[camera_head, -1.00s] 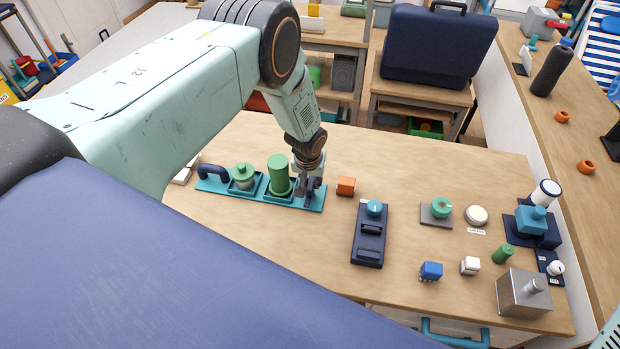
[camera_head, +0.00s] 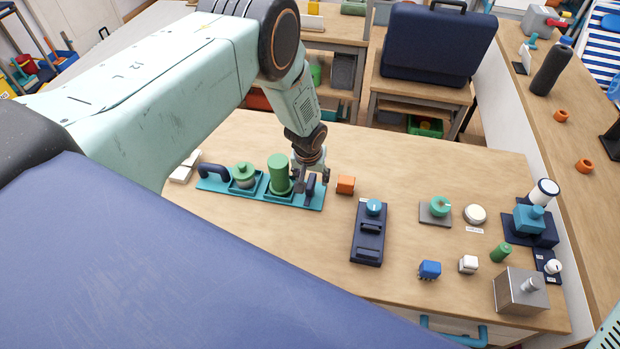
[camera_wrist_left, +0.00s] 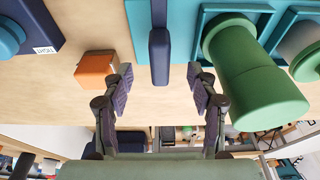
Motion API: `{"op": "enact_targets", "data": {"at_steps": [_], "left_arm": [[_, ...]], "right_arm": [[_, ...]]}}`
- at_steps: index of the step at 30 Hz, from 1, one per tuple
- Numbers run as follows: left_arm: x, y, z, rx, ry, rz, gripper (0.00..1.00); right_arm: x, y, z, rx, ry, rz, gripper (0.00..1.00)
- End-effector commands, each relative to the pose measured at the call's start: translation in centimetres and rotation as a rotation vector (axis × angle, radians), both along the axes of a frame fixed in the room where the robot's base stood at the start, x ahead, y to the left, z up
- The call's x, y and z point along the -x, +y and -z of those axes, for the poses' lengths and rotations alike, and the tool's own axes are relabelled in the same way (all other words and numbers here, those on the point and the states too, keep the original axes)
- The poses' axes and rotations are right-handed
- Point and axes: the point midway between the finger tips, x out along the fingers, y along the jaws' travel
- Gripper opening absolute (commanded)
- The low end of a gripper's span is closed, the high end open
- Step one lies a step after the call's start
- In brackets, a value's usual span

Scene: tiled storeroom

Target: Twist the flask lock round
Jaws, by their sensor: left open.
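A teal tray (camera_head: 214,185) on the table holds a tall green cylinder (camera_head: 279,172) and a shorter green-topped round piece (camera_head: 243,173). A dark blue handle stands upright at each end of the tray. I cannot tell which piece is the flask lock. My left gripper (camera_head: 312,180) is open over the right-end handle (camera_head: 310,188). In the left wrist view the two fingers (camera_wrist_left: 160,78) stand apart on either side of this handle (camera_wrist_left: 159,55), with visible gaps. The green cylinder (camera_wrist_left: 250,80) is just right of the fingers there. My right gripper is out of view.
An orange cube (camera_head: 346,185) sits close right of the gripper. The front middle table is clear.

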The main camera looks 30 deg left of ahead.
Motion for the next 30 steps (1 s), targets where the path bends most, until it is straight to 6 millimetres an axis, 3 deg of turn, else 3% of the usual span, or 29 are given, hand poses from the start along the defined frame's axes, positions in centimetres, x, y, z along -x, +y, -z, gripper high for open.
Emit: {"op": "enact_targets", "data": {"at_steps": [1, 18, 30], "left_arm": [[0.0, 0.0, -0.9, 0.0, 0.0, 0.0, 0.58], [0.0, 0.0, -5.6, 0.0, 0.0, -0.001, 0.58], [0.0, 0.0, -5.5, 0.0, 0.001, -0.001, 0.58]], "right_arm": [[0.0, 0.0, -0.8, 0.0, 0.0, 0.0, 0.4], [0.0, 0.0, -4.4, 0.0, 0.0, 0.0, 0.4], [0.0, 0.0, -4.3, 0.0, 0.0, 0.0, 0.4]]}}
